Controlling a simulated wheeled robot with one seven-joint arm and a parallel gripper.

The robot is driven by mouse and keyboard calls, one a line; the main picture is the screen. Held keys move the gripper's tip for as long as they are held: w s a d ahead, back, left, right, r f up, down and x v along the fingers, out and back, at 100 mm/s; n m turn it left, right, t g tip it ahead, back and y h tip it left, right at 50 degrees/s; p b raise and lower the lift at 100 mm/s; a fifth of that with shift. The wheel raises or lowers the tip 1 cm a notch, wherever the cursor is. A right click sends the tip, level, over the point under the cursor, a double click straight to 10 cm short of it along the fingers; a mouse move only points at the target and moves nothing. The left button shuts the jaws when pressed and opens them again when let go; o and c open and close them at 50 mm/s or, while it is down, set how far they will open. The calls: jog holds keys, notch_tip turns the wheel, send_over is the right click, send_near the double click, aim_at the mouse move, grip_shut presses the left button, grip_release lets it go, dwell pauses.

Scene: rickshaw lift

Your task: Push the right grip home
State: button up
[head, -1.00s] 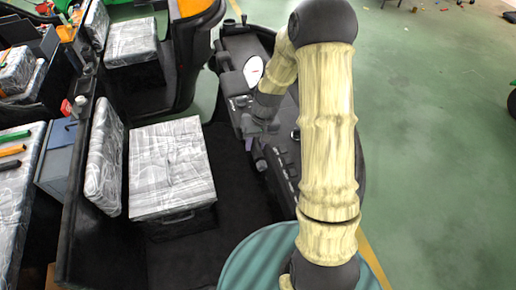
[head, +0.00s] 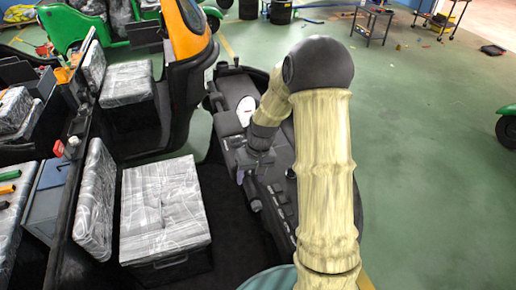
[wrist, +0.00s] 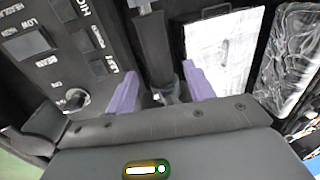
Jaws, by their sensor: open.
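The grip (wrist: 152,48) is a dark sleeve in the wrist view, with a pale metal piece at its far end. Its near end lies between the two purple fingers of my gripper (wrist: 161,88). The fingers are apart, with space visible on both sides of the sleeve; contact cannot be told. In the head view my gripper (head: 241,177) points down beside the dark dashboard, and a dark grip-like end (head: 255,205) shows just below it. How far the grip sits on its bar is not clear.
A dark control panel (wrist: 70,45) with labels and a knob (wrist: 73,100) lies left of the grip in the wrist view. A plastic-wrapped seat box (head: 165,210) stands left of the dashboard. Open green floor (head: 430,150) lies to the right.

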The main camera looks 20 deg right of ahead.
notch_tip(320, 180, up, 14)
jog(key=d+b, duration=0.2)
jog(key=d, duration=0.1)
jog(key=shift+r+b, duration=0.25)
jog(key=shift+b, duration=0.15)
jog(key=s+a+f+t+h, duration=0.1)
jog(key=s+a+f, duration=0.1)
jog(key=s+f, duration=0.2)
jog(key=s+a+f+t+h, duration=0.1)
jog(key=s+f, duration=0.3)
jog(key=s, duration=0.7)
jog(key=shift+a+t, duration=0.3)
jog(key=shift+a, duration=0.2)
jog(key=shift+s, duration=0.1)
jog(key=shift+c, duration=0.2)
dwell(1.4)
